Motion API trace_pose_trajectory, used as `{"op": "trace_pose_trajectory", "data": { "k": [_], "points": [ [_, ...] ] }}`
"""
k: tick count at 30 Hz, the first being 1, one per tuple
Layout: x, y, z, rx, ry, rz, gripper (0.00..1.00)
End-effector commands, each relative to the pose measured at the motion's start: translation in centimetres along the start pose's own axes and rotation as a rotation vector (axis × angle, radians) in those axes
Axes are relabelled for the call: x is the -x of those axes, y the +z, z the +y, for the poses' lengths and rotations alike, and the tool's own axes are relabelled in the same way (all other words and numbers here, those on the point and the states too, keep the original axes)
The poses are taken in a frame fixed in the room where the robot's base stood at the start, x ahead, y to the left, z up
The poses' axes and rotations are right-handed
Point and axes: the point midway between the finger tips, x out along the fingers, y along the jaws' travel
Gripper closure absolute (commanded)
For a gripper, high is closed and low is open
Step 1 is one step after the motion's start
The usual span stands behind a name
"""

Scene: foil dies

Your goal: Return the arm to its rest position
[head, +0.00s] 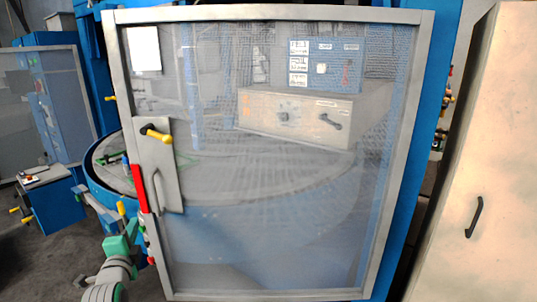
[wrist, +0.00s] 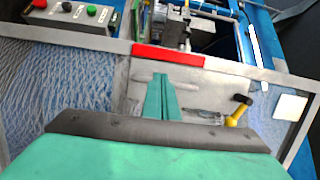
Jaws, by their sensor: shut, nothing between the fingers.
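My gripper (wrist: 161,78) is shut and empty; its teal fingers lie together in the wrist view. They show in front of the grey latch plate of the mesh door (wrist: 75,88), below its red strip (wrist: 168,56). I cannot tell whether they touch the plate. In the head view my arm shows at the lower left, beside the lower left edge of the door (head: 270,12). The door's yellow-tipped knob (head: 156,134) and a pale pull handle sit on the plate. Most of my arm is outside the head view.
Behind the mesh are a round table (head: 108,160) and a beige control box (head: 290,118). A blue box (head: 52,208) with yellow knobs stands at the left. A pale cabinet (head: 490,140) stands at the right. A button panel (wrist: 70,12) is near my gripper.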

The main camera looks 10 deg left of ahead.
Motion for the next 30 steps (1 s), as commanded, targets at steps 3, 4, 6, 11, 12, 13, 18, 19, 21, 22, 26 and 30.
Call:
{"op": "trace_pose_trajectory", "data": {
  "k": [3, 4, 6, 11, 12, 13, 18, 19, 21, 22, 26, 30],
  "points": [
    [0.6, -3.2, 2.9, 0.099, -0.005, 0.024, 1.0],
    [0.8, -4.2, 3.8, 0.131, -0.007, 0.03, 1.0],
    [1.6, -6.7, 6.0, 0.215, -0.011, 0.046, 1.0],
    [4.3, -12.0, 10.8, 0.405, -0.013, 0.072, 1.0],
    [5.0, -13.2, 12.1, 0.45, -0.01, 0.076, 1.0],
    [5.7, -14.1, 12.9, 0.483, -0.009, 0.08, 1.0],
    [9.9, -18.9, 17.6, 0.664, 0.009, 0.091, 1.0],
    [10.7, -19.7, 18.4, 0.694, 0.013, 0.093, 1.0],
    [12.8, -21.5, 20.2, 0.761, 0.025, 0.096, 1.0],
    [13.7, -22.2, 20.9, 0.789, 0.029, 0.096, 1.0],
    [18.0, -24.9, 23.9, 0.904, 0.056, 0.095, 1.0],
    [23.0, -27.2, 26.6, 1.016, 0.088, 0.09, 1.0]
  ]
}}
